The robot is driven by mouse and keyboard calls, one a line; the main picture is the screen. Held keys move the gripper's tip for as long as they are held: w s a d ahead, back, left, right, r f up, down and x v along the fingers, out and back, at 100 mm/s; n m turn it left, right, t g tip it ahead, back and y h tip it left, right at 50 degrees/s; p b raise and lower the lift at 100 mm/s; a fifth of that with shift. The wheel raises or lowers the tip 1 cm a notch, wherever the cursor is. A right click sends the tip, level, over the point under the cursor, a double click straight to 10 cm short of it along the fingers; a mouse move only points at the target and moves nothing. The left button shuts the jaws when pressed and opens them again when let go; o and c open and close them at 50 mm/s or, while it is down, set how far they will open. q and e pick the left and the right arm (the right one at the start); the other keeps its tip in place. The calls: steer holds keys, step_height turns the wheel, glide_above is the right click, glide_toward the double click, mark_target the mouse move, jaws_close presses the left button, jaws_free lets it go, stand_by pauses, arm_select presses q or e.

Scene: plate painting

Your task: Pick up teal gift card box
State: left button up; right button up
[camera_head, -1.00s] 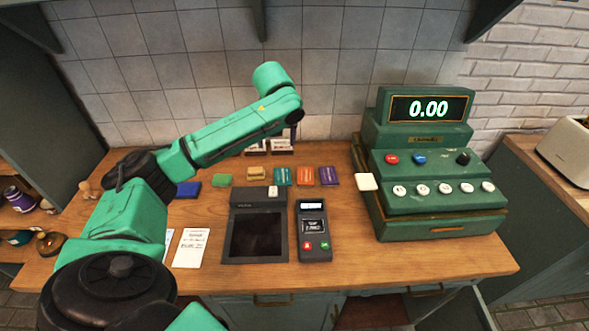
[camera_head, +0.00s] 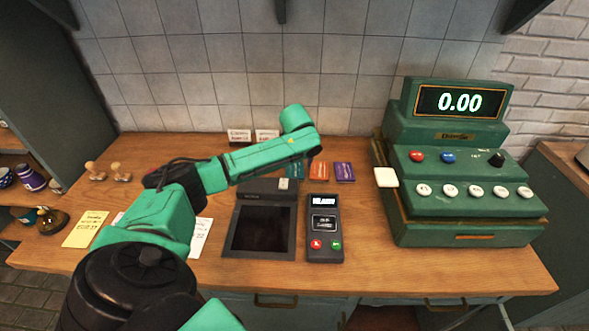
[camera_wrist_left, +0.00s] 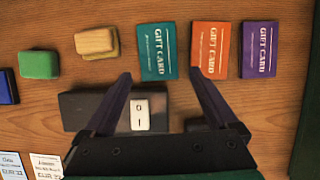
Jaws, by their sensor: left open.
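The teal gift card box (camera_wrist_left: 156,50) lies flat on the wooden counter in the left wrist view, its lettering facing up. In the head view my arm largely hides it. My left gripper (camera_wrist_left: 160,73) is open and empty, with its fingertips to either side of the box's near end. The right fingertip is close to the gap between the teal box and the orange gift card box (camera_wrist_left: 209,48). I cannot tell the height of the fingers above the counter. In the head view the fingers are hidden behind my left arm. My right gripper is not in view.
A purple gift card box (camera_wrist_left: 260,48) lies right of the orange one. Yellow (camera_wrist_left: 95,42) and green (camera_wrist_left: 39,64) blocks lie to the left. A dark device (camera_head: 263,230), a card terminal (camera_head: 324,225) and a green cash register (camera_head: 460,185) stand on the counter.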

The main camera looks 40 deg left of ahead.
mark_target(295, 172)
arm_select(q)
steer(key=p+x, duration=0.1)
steer(key=x, duration=0.4)
steer(key=shift+f, duration=0.35)
steer(key=shift+s, duration=0.1)
steer(key=c, duration=1.1)
steer(key=shift+r, duration=0.15)
